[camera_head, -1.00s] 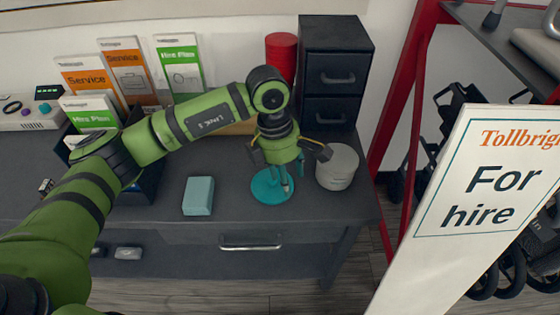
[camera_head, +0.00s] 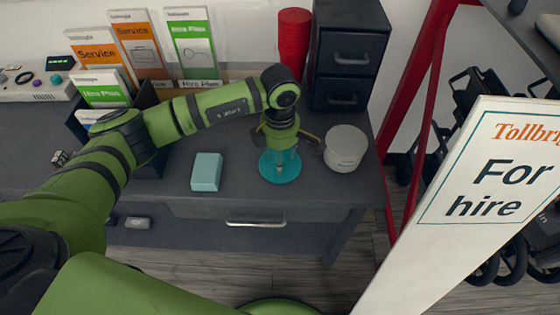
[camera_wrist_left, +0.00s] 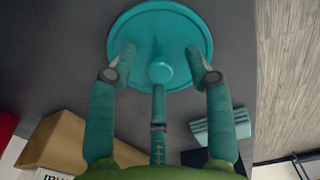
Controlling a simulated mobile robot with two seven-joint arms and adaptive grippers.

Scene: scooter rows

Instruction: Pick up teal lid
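The teal lid (camera_head: 268,173) is a round disc lying flat on the dark desk, left of a white tub. In the left wrist view the lid (camera_wrist_left: 160,22) shows a small round knob at its centre. My left gripper (camera_head: 283,157) points down over the lid. In the left wrist view its teal fingers (camera_wrist_left: 160,66) are spread around the knob, with gaps between the fingertips and the knob. The gripper is open and empty. Whether the fingertips touch the lid's top is unclear. My right gripper is not in view.
A white tub (camera_head: 345,148) stands close on the right. A pale teal block (camera_head: 206,172) lies to the left. Behind are a dark drawer unit (camera_head: 349,55), red cups (camera_head: 294,42) and leaflet stands (camera_head: 135,45). A "For hire" sign (camera_head: 500,180) stands at the right.

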